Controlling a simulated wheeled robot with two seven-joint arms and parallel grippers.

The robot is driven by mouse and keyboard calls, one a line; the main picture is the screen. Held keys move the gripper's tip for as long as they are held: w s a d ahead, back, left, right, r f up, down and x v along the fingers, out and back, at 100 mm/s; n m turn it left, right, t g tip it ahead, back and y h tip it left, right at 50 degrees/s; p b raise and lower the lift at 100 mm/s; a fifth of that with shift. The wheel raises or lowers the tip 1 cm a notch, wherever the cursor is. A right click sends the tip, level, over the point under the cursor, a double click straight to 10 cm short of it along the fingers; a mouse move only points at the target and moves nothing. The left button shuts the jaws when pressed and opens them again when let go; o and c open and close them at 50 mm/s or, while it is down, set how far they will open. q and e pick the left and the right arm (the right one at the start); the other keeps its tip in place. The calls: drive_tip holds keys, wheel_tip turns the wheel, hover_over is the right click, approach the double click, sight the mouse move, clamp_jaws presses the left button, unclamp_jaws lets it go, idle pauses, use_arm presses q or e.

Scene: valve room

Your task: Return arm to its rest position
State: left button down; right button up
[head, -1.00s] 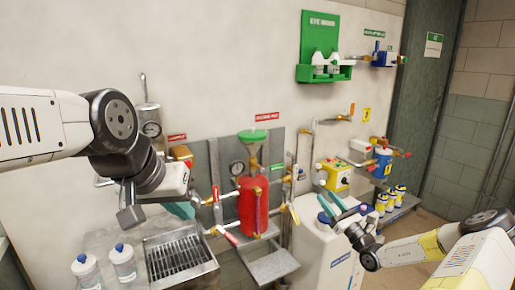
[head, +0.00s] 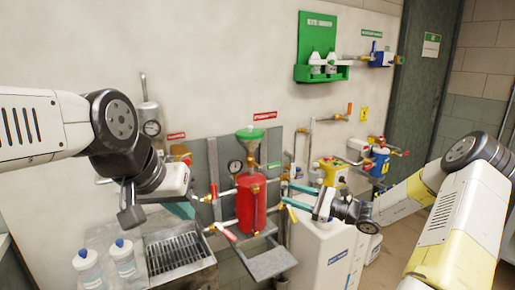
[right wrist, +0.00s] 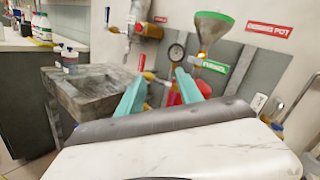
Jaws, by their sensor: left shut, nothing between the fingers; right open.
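My right arm, white and yellow, comes in from the right in the head view. Its gripper (head: 292,195) has teal fingers, spread open and empty, pointing left beside the red pot (head: 251,203) with a green funnel on top. In the right wrist view the same gripper (right wrist: 160,90) shows both fingers apart, with the red pot partly hidden behind them. My left arm, white with dark joints, reaches in from the left. Its gripper (head: 182,210) is partly hidden behind its own wrist; its teal fingers are shut and empty, above the sink.
A metal sink with a grate (head: 175,254) and white bottles (head: 123,257) stand at lower left. A grey shelf (head: 270,263) juts out below the pot. A white cabinet (head: 322,250) stands below my right gripper. A green eye-wash rack (head: 317,72) hangs above; pipes and valves line the wall.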

drive_tip(key=s+a+r+n+g+h, duration=0.35)
drive_tip(key=s+n, duration=0.25)
drive_tip(key=s, duration=0.2)
drive_tip(key=s+a+r+n+g+h, duration=0.35)
drive_tip(key=s+n, duration=0.25)
drive_tip(key=s, duration=0.3)
drive_tip(key=s+d+r+n+t+h, duration=0.2)
drive_tip(key=s+d+r+n+h, duration=0.1)
drive_tip(key=s, duration=0.3)
drive_tip(key=s+d+r+n+t+h, duration=0.2)
drive_tip(key=s+d+r+n+h, duration=0.1)
drive_tip(key=s+d+r+h, duration=0.1)
drive_tip(key=s+d+r, duration=0.1)
drive_tip(key=s+d, duration=0.1)
drive_tip(key=s, duration=0.1)
drive_tip(key=shift+s+r+n+t+h, duration=0.2)
drive_tip(key=shift+s+n+t+h, duration=0.05)
drive_tip(key=shift+n+t+h, duration=0.15)
drive_tip(key=shift+w, duration=0.1)
